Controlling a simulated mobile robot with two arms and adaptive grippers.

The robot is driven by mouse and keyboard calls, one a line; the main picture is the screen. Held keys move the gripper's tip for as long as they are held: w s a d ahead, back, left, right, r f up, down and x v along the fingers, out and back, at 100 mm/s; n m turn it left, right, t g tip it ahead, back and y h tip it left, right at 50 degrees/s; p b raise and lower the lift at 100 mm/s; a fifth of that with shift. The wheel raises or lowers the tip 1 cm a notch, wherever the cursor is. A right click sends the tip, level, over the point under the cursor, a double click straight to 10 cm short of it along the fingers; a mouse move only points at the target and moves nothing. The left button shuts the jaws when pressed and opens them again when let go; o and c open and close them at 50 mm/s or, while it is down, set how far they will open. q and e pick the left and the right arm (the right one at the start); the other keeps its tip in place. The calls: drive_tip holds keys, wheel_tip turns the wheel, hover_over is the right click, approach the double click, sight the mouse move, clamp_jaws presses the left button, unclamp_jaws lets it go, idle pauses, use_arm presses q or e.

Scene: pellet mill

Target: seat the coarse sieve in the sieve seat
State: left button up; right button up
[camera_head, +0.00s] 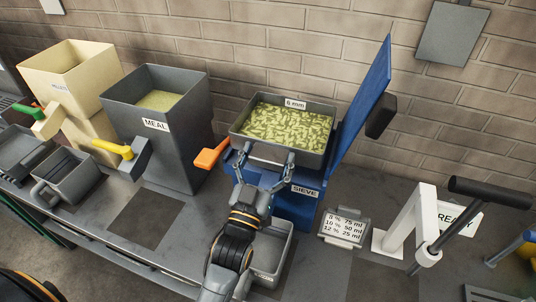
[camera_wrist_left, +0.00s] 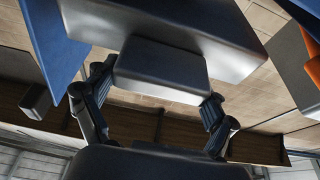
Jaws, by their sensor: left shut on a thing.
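The coarse sieve (camera_head: 237,139) is a grey tray labelled 6 mm, full of green pellets. It sits level at the top of the blue sieve housing (camera_head: 297,207), labelled SIEVE, whose blue lid stands open at the right. The sieve seat is hidden under the tray, and I cannot tell if the tray touches it. My left gripper (camera_head: 265,158) is at the tray's near side, shut on its front grip. In the left wrist view the left gripper (camera_wrist_left: 162,85) has a finger at each side of the grey grip block (camera_wrist_left: 162,68), with the sieve's underside (camera_wrist_left: 180,25) above. My right gripper is not in view.
An orange lever (camera_head: 210,154) sticks out left of the housing. A grey MEAL hopper (camera_head: 165,150) stands further left. A grey bin (camera_head: 275,250) is below the housing. A ratio card (camera_head: 344,228) and a white lever press (camera_head: 405,225) stand at the right.

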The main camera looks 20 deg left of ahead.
use_arm(q)
drive_tip(key=shift+s+r, duration=0.1)
drive_tip(key=shift+r, duration=0.2)
drive_tip(key=o, duration=1.7)
drive_tip(key=shift+f, duration=0.1)
drive_tip(key=shift+f, duration=0.3)
drive_tip(key=shift+r, duration=0.1)
drive_tip(key=shift+s, duration=0.1)
drive_tip(key=shift+s+r+p, duration=0.1)
drive_tip(key=shift+s+p, duration=0.25)
drive_tip(key=shift+s, duration=0.9)
drive_tip(key=shift+s+a+p, duration=0.15)
drive_tip(key=shift+s+p, duration=0.5)
drive_tip(key=shift+s, duration=2.55)
